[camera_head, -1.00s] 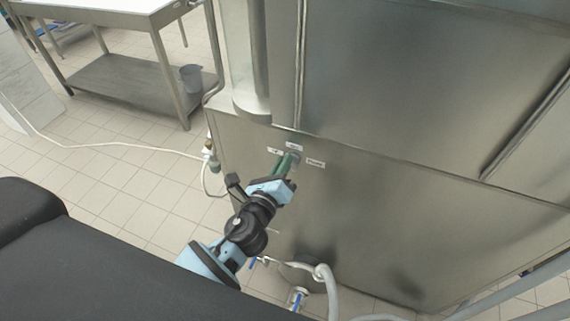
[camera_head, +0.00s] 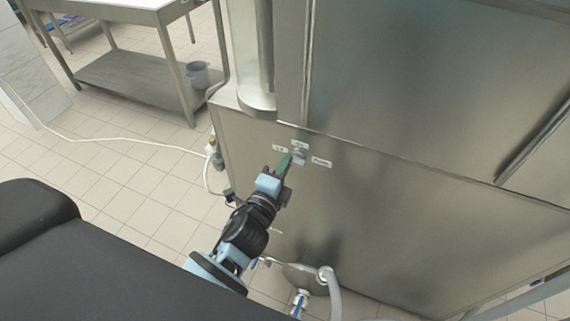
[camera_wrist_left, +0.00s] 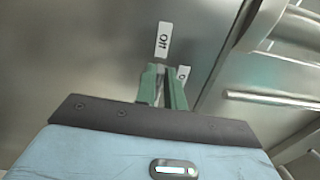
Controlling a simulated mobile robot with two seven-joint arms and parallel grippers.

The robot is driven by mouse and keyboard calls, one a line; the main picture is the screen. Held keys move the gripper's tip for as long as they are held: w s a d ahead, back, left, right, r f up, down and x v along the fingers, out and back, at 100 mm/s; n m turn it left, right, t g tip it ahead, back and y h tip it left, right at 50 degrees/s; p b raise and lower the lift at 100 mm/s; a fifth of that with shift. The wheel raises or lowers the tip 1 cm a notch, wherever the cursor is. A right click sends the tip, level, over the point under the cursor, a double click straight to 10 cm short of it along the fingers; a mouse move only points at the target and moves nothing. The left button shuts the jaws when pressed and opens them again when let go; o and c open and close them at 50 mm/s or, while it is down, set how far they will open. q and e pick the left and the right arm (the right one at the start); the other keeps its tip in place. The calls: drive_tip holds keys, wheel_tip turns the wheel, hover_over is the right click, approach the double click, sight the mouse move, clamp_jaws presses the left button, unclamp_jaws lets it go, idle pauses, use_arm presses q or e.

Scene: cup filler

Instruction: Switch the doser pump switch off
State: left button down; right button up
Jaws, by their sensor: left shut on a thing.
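The doser pump switch (camera_head: 300,157) is a small grey knob on the steel machine's side panel, with small white labels around it. My left gripper (camera_head: 288,160) is at the panel with its green fingers shut on the switch. In the left wrist view, the fingers (camera_wrist_left: 163,88) reach up to the panel just below a label reading "Off" (camera_wrist_left: 163,41). A second label (camera_wrist_left: 182,73) is partly hidden by the right finger. The fingers cover most of the knob there, so I cannot tell which way it points. My right gripper is not in view.
The steel machine's panel (camera_head: 400,210) fills the right side. A valve with a white hose (camera_head: 213,150) sits at its left edge. Below my arm are a pipe and hose (camera_head: 327,285).

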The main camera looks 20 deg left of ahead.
use_arm(q)
drive_tip(key=shift+f+n, duration=0.1)
drive_tip(key=shift+n, duration=0.4)
drive_tip(key=c, duration=1.5)
unclamp_jaws()
drive_tip(key=shift+s+a+b, duration=0.1)
drive_tip(key=shift+s+b, duration=0.35)
drive_tip(key=shift+s, duration=3.5)
